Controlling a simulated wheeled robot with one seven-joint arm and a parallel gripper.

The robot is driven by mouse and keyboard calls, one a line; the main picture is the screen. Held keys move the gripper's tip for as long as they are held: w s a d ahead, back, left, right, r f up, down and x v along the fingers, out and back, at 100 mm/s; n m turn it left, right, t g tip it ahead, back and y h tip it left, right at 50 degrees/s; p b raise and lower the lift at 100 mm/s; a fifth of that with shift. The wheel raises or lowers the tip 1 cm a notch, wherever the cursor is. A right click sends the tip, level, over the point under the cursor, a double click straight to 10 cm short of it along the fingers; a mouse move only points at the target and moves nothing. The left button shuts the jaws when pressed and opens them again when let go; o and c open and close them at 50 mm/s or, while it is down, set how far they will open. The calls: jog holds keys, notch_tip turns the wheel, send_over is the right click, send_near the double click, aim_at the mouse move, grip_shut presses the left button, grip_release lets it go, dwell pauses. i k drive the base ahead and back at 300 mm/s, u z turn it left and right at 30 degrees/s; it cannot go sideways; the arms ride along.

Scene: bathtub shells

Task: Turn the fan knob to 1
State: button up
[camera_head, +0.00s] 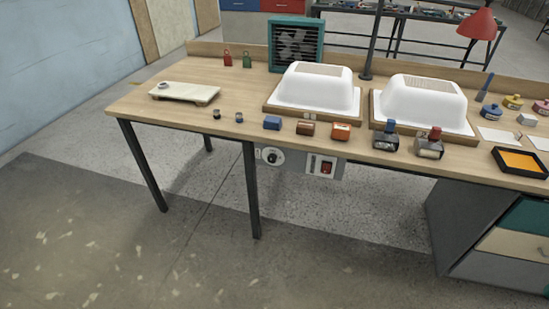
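The knob's markings and setting are too small to read. A teal-framed fan (296,45) with a dark grille stands at the back of the table. My gripper is not in view.
The long wooden table (140,108) carries two white tub shells (318,88) (422,102), several small blocks along its front, and a pale board (184,93). A table leg (251,190) stands just left of the knob. The floor in front is clear.

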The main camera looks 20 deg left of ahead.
aim_at(272, 158)
jog(key=z, duration=1.05)
jog(key=k, duration=1.2)
jog(key=u, duration=1.1)
jog(key=i, duration=1)
